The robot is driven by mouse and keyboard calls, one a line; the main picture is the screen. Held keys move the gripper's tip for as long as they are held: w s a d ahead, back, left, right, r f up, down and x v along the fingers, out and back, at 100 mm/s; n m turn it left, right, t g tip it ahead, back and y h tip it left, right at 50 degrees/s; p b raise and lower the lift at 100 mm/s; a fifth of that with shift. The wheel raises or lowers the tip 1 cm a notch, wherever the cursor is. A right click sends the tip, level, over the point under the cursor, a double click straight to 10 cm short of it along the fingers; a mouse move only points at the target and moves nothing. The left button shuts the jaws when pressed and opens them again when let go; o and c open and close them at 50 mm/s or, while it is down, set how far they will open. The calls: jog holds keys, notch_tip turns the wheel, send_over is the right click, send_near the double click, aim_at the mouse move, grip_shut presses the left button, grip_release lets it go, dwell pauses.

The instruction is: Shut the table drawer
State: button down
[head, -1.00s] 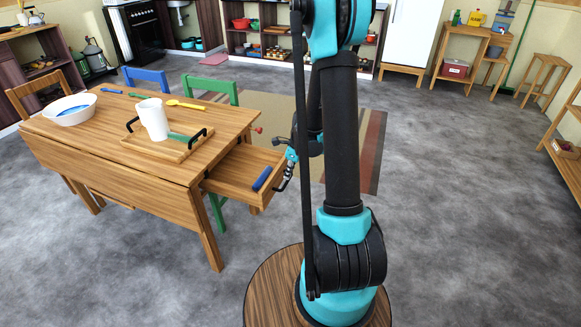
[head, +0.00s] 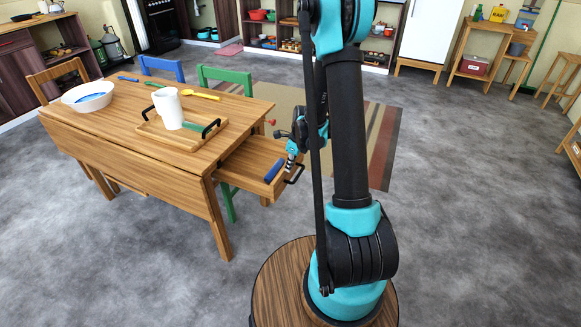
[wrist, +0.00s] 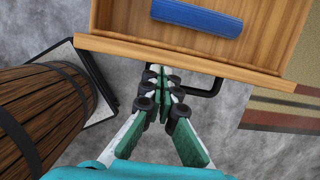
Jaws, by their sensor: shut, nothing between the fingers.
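The wooden table (head: 120,145) stands at the left in the head view. Its drawer (head: 250,158) is pulled out of the right end, with a blue object (head: 274,171) lying inside. The drawer front (wrist: 180,57) crosses the top of the wrist view, with its black handle (wrist: 213,86) on the outer face. The blue object (wrist: 198,17) shows there too. My gripper (wrist: 160,75) is shut and empty, its tips at the drawer front, left of the handle's right end. I cannot tell whether they touch it. In the head view my gripper (head: 292,160) is beside the drawer front, partly small and hard to make out.
A tray (head: 190,140) with a white mug (head: 168,108) and a white bowl (head: 87,97) are on the tabletop. A green chair (head: 225,76) and a blue chair (head: 161,68) stand behind. A striped rug (head: 385,140) lies beyond; grey floor around is open.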

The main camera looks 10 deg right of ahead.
jog(key=w+a, duration=0.6)
jog(key=a, duration=0.3)
jog(key=w+a, duration=0.7)
jog(key=a, duration=0.2)
jog(key=shift+w+a, duration=0.3)
jog(key=shift+a, duration=0.1)
